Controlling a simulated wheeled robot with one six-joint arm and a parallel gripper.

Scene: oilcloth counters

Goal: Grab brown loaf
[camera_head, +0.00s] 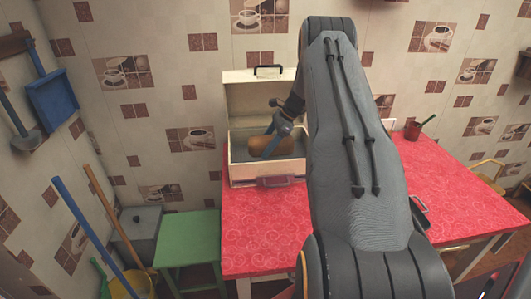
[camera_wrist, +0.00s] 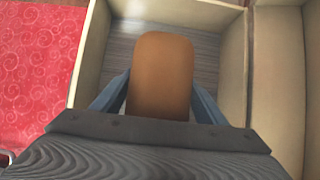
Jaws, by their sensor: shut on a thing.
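The brown loaf (camera_head: 268,146) is in the open cream box (camera_head: 238,174) on the red counter, partly covered by my gripper in the head view. My gripper (camera_head: 276,133) reaches into the box from above and is shut on the loaf. In the wrist view the loaf (camera_wrist: 161,75) lies between the two blue fingers of my gripper (camera_wrist: 158,102), one along each side. The grey box floor (camera_wrist: 122,55) shows around it. I cannot tell whether the loaf touches that floor.
The box's raised lid (camera_head: 250,100) stands open at the back. A red cup (camera_head: 412,131) stands on the counter (camera_head: 255,225) at the right. A green stool (camera_head: 188,238) is left of the counter, near a yellow bucket (camera_head: 132,286). The counter front is clear.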

